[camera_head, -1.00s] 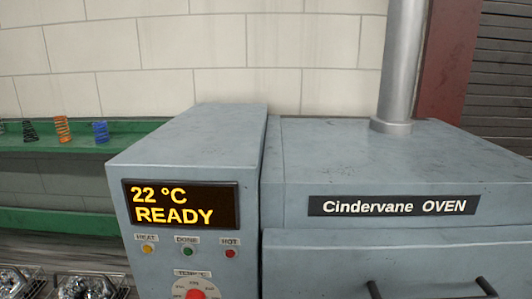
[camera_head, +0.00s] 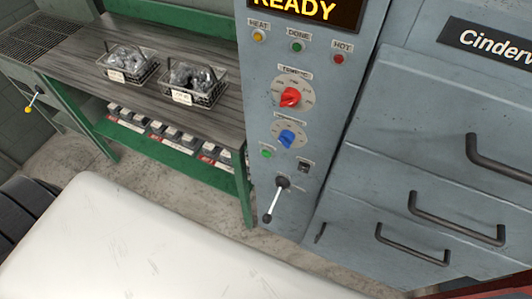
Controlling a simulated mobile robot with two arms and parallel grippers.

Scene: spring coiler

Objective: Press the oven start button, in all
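The oven's grey control panel (camera_head: 258,95) stands in the middle of the view. A small green button (camera_head: 266,153) sits low on its left side, below the blue knob (camera_head: 287,139); its label is too small to read. A dark switch (camera_head: 304,167) is to its right. A red knob (camera_head: 290,97) is above the blue one. A lever (camera_head: 275,200) with a black ball end hangs below. The display (camera_head: 315,10) is cut off at the top and shows READY. Neither gripper is in view.
The oven body (camera_head: 400,125) with dark drawer handles (camera_head: 455,218) fills the right. A green-framed bench (camera_head: 190,60) at left carries two wire baskets (camera_head: 193,90) of metal parts. Lamps marked HEAT, DONE and HOT (camera_head: 339,59) sit under the display.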

